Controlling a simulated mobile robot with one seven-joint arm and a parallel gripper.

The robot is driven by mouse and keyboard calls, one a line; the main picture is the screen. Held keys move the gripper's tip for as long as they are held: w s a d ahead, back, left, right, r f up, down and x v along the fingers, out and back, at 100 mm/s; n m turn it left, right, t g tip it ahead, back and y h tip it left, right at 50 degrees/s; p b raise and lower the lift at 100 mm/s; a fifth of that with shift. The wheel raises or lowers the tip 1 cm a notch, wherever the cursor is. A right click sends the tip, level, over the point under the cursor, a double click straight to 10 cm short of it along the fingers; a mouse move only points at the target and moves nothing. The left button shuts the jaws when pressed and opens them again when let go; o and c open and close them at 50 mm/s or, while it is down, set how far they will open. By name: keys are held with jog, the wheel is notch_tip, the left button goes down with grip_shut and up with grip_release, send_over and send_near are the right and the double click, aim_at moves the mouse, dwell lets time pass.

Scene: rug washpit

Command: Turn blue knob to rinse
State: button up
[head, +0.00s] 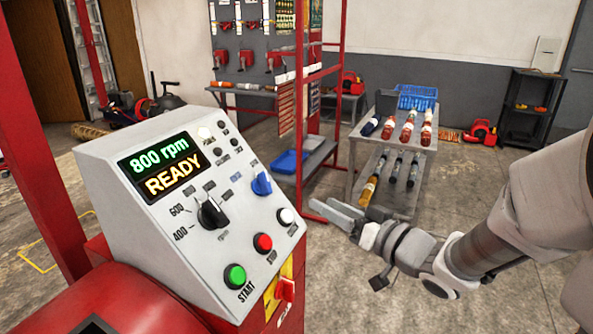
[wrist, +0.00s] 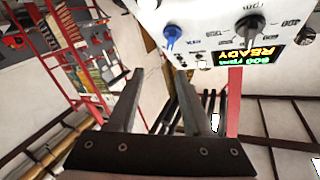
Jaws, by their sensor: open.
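The blue knob (head: 262,183) sits on the right part of the sloped grey control panel (head: 110,155). Small labels lie around it, too small to read, so I cannot tell its setting. My gripper (head: 328,211) is to the right of the panel, apart from the knob, open and empty. In the wrist view the panel appears upside down, with the blue knob (wrist: 173,35) beyond the spread fingertips of my gripper (wrist: 158,78). Nothing covers the knob in either view.
A black knob (head: 211,213) is left of the blue one. White (head: 286,215), red (head: 263,242) and green (head: 235,275) buttons and a red switch (head: 285,289) are nearby. The display (head: 160,165) reads 800 rpm READY. A bottle cart (head: 360,150) stands behind.

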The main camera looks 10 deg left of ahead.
aim_at(268, 179)
jog(key=shift+y, duration=0.6)
jog(key=x, duration=0.6)
jog(key=b+x, duration=0.1)
jog(key=x, duration=0.4)
jog(key=s+a+b+x, duration=0.1)
jog(key=x, duration=0.5)
jog(key=shift+w+a+f, duration=0.1)
jog(key=shift+a+f, duration=0.15)
jog(key=shift+f, duration=0.1)
grip_shut()
